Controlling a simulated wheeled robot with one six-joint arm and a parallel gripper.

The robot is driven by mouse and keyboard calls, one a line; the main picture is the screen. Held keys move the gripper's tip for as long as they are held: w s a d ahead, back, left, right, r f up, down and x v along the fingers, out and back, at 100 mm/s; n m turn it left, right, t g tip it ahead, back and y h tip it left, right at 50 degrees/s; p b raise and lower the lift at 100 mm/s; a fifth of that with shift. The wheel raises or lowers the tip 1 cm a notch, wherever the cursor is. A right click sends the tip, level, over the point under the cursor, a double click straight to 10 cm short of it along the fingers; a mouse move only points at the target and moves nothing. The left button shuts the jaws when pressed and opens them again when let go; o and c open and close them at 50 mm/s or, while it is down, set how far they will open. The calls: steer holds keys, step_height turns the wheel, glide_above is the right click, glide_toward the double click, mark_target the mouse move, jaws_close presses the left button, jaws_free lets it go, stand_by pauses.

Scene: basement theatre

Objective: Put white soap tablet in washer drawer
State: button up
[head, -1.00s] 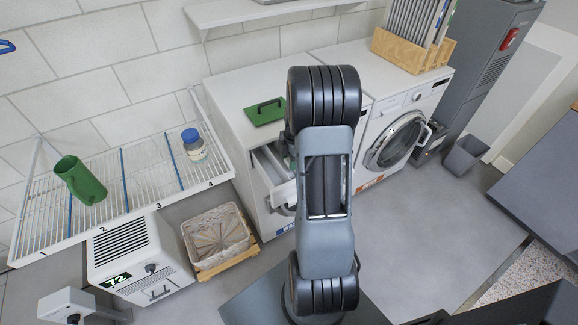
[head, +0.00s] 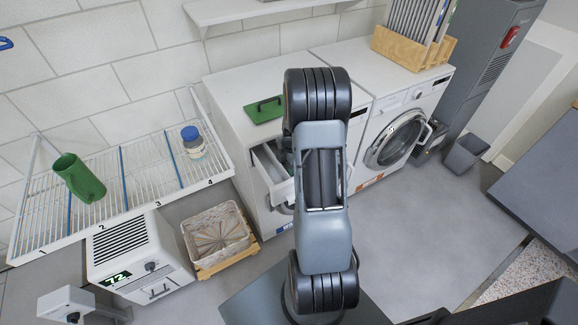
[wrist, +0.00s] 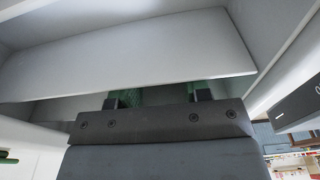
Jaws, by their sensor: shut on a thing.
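The washer drawer (head: 272,170) is pulled out from the left white washer, below its top. My gripper (wrist: 157,97) is down at the drawer; in the head view my own arm hides most of it. In the wrist view its two fingers reach in behind a pale drawer panel (wrist: 140,60), with green patches at their inner sides.
A green flat piece with a handle (head: 264,110) lies on the left washer. The wire shelf (head: 140,180) holds a green jug (head: 80,178) and a blue-lidded jar (head: 194,144). A basket (head: 217,238) stands below.

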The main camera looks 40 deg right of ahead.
steer(key=shift+f, duration=0.2)
steer(key=o, duration=0.9)
steer(key=shift+r, duration=0.15)
steer(key=shift+r+p, duration=0.25)
steer(key=shift+p, duration=0.05)
step_height(320, 180, up, 12)
steer(key=d, duration=0.1)
steer(key=s+a+r+m+t+h, duration=0.1)
steer(key=s+a+r+m, duration=0.1)
steer(key=a+r+m, duration=0.35)
steer(key=s+a+r+m, duration=0.2)
steer(key=a, duration=0.6)
steer(key=s+a+m+t, duration=0.2)
steer(key=s+a+m, duration=0.6)
steer(key=m, duration=0.1)
steer(key=shift+s+a+r, duration=0.2)
steer(key=shift+a+r, duration=0.05)
steer(key=shift+r, duration=0.15)
